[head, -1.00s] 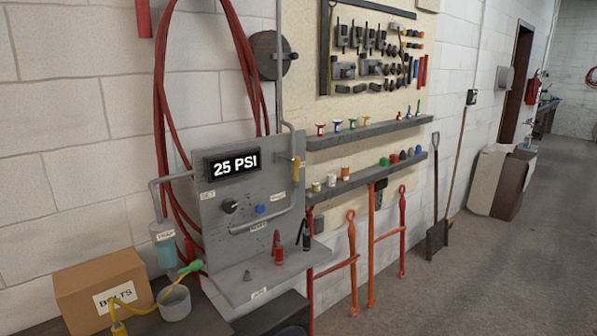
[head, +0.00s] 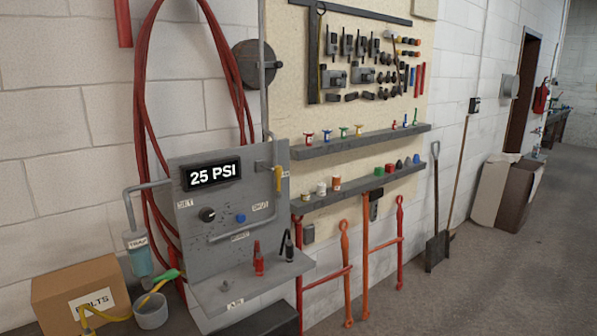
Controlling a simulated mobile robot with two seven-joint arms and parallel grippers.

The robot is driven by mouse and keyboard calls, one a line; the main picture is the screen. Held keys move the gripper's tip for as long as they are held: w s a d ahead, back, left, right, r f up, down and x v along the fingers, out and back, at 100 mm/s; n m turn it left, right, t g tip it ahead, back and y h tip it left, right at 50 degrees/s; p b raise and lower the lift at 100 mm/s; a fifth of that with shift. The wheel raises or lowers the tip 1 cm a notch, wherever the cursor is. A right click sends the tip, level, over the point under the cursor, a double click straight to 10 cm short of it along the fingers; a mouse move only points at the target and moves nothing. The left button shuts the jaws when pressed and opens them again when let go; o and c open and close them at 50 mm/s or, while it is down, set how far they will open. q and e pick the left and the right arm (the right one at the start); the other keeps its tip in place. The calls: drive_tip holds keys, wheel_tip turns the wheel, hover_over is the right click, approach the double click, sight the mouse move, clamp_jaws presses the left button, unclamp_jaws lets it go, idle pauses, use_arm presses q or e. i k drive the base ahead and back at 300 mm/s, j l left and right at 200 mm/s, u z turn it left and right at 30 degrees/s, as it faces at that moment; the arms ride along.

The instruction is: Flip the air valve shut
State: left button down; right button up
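The grey air station panel (head: 240,205) stands against the wall in the head view, left of centre. Its display (head: 211,175) reads 25 PSI. The air valve shows as a yellow lever (head: 278,179) at the panel's upper right edge, hanging downward from a grey pipe fitting. A black knob (head: 207,214) and a blue button (head: 240,218) are on the panel face below the display. Neither of my grippers is in the head view.
A shelf on the panel holds a red tool (head: 258,258) and a black one (head: 287,246). Red hose (head: 142,110) hangs behind. A cardboard box (head: 80,291) and grey cup (head: 151,311) are at lower left. Open floor (head: 490,270) lies to the right.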

sight(278, 170)
drive_tip(key=l+u, duration=0.1)
drive_tip(key=l, duration=0.45)
drive_tip(key=i+l+u, duration=0.1)
drive_tip(key=l, duration=0.45)
drive_tip(key=i+l, duration=0.1)
drive_tip(key=l, duration=0.25)
drive_tip(key=i+l+u, duration=0.15)
drive_tip(key=l, duration=0.6)
drive_tip(key=i+l+u, duration=0.1)
drive_tip(key=l, duration=0.25)
drive_tip(key=i+l+u, duration=0.1)
drive_tip(key=l, duration=0.25)
drive_tip(key=i+l+u, duration=0.1)
drive_tip(key=i+l, duration=0.15)
drive_tip(key=l, duration=0.15)
drive_tip(key=i+l+u, duration=0.1)
drive_tip(key=i+l, duration=0.25)
drive_tip(key=l, duration=0.15)
drive_tip(key=i+l+u, duration=0.1)
drive_tip(key=i+l, duration=0.2)
drive_tip(key=l, duration=0.2)
